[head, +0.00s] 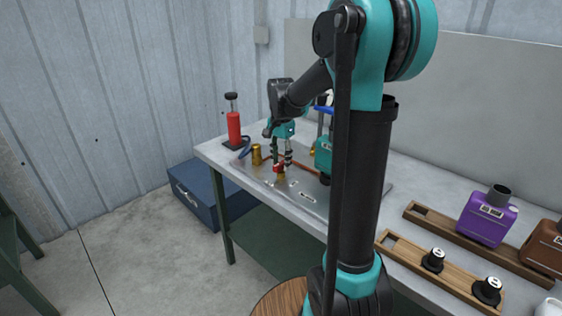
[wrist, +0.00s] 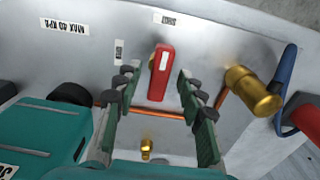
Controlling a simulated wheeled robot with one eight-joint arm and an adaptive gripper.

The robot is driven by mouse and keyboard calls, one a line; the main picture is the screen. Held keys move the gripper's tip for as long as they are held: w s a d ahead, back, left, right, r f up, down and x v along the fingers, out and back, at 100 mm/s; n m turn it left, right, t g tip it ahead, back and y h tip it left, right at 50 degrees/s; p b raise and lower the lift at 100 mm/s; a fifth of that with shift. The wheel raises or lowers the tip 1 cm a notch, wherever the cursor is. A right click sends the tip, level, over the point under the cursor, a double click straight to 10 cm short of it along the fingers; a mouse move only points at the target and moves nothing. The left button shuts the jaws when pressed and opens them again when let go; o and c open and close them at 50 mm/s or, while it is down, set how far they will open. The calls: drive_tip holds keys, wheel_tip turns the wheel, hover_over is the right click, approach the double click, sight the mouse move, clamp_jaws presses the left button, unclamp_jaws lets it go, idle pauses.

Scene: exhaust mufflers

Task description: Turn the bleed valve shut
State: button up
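The bleed valve's red handle (wrist: 161,72), with a pale stripe near one end, is in the middle of the wrist view. It stands over a metal plate and lies roughly up and down in the picture. A SHUT label (wrist: 168,18) is just above it and an OPEN label (wrist: 119,52) is to its left. My gripper (wrist: 155,88) is open, with one finger on each side of the handle and gaps showing on both sides. In the head view my gripper (head: 281,153) points down over the red handle (head: 279,168). The valve body is partly hidden there.
A brass fitting (wrist: 253,91) with a blue hose (wrist: 286,78) is to the right. A teal unit (wrist: 42,140) is at left, near a MAX 40 KPA label (wrist: 69,34). A red hand pump (head: 234,126) stands at the bench's far corner. Wooden trays (head: 440,270) lie nearer.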

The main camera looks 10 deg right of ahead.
sight(281, 163)
wheel_tip(281, 163, up, 12)
drive_tip(key=shift+f, duration=0.15)
idle(0.3)
